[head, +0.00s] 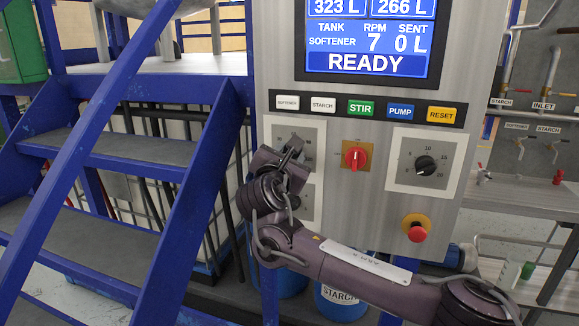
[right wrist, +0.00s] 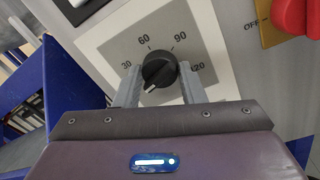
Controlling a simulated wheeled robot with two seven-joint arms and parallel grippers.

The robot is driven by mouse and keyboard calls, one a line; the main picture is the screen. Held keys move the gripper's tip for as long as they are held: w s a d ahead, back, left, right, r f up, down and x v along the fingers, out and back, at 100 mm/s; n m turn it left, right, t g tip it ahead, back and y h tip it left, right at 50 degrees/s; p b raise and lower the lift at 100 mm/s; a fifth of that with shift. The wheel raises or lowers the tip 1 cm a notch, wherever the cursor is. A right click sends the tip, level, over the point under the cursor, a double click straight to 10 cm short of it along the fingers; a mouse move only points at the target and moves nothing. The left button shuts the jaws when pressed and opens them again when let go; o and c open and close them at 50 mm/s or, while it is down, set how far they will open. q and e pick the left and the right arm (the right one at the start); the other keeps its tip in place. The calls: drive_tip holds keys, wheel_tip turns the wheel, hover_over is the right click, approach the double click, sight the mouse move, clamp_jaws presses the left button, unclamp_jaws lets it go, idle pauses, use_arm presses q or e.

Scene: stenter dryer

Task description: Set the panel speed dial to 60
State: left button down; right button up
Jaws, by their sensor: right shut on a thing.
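The speed dial's black knob (right wrist: 158,69) sits on a grey scale plate (right wrist: 120,45) marked 30, 60, 90 and 120. Its white pointer mark faces the lower left in the right wrist view, below the 30 mark and away from 60. My right gripper (right wrist: 162,83) has one finger on each side of the knob and is shut on it. In the head view my right gripper (head: 291,150) is in front of the dial's plate (head: 312,135) and hides the knob. My left gripper is not in view.
A red rotary switch (head: 355,157) and another black dial (head: 425,165) are to the right. A red stop button (head: 416,228) is below, and a row of buttons (head: 361,107) is above. The screen (head: 367,38) reads READY. Blue stairs (head: 120,150) stand at left.

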use_arm(q)
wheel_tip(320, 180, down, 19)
drive_tip(key=b, duration=1.7)
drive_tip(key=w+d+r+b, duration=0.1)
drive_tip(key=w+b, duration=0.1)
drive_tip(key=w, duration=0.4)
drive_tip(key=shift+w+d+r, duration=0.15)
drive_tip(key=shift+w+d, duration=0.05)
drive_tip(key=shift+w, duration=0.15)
use_arm(e)
drive_tip(key=shift+a+f+m+h, duration=0.15)
drive_tip(key=shift+m+h, duration=0.35)
drive_tip(key=shift+m, duration=5.05)
drive_tip(key=shift+d+f+m+h, duration=0.1)
drive_tip(key=shift+m+h, duration=0.4)
drive_tip(key=shift+m, duration=5.05)
use_arm(q)
drive_tip(key=shift+b, duration=0.3)
use_arm(e)
drive_tip(key=o, duration=1)
drive_tip(key=shift+w, duration=0.1)
